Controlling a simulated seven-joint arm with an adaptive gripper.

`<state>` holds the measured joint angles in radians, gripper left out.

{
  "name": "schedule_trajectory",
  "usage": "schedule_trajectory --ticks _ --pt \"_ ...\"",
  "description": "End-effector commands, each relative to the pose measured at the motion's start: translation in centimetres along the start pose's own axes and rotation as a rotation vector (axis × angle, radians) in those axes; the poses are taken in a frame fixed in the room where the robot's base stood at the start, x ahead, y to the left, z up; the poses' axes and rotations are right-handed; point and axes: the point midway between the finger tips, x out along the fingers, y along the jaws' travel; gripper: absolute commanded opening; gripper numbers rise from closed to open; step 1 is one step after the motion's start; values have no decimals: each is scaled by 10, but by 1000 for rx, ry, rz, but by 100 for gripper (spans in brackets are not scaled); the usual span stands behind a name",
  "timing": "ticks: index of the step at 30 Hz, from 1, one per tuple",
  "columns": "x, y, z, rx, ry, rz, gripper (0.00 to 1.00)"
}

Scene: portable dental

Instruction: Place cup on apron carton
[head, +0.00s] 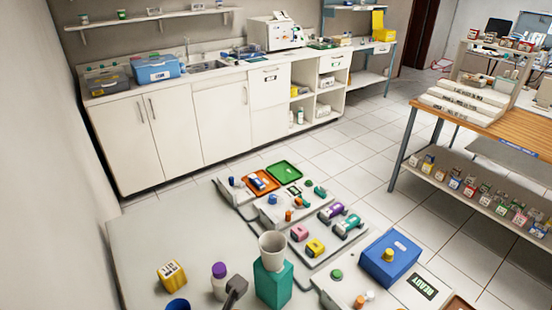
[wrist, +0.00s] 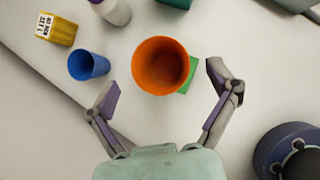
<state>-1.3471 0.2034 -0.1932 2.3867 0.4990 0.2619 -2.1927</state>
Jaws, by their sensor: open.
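An orange cup (wrist: 160,68), seen from above and empty, is between the spread fingers of my gripper (wrist: 170,80) in the wrist view. Neither finger touches it. A green thing (wrist: 188,78) shows beside and partly under the cup; I cannot tell what it is. A teal edge (wrist: 175,3) shows at the top of the wrist view. A blue cup (wrist: 88,65) stands left of the orange one. No carton is readable as the apron carton.
A yellow carton (head: 171,274) and a white bottle with a purple cap (head: 219,280) stand on the pale table (head: 140,235). A dark round object (wrist: 290,150) is at lower right in the wrist view. Trays and a blue box (head: 390,260) lie beyond.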

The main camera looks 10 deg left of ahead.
Motion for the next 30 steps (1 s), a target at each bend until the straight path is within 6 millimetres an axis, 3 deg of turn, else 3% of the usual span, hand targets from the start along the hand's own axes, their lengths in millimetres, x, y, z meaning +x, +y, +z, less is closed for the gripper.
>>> schedule_trajectory --ticks 3,9,14,17,20,23,27,30 --pt "-30 1 0 0 -1 8 87" --pt "-72 1 0 0 -1 6 87" --pt "-89 0 0 7 2 1 87" --pt "-89 -13 4 122 31 -23 87" --pt "-82 -44 11 443 99 -88 87" --pt "-77 -90 13 940 181 -202 87" --pt "-85 -149 -1 1712 243 -413 87" --pt "-97 -177 -16 2188 238 -571 87"
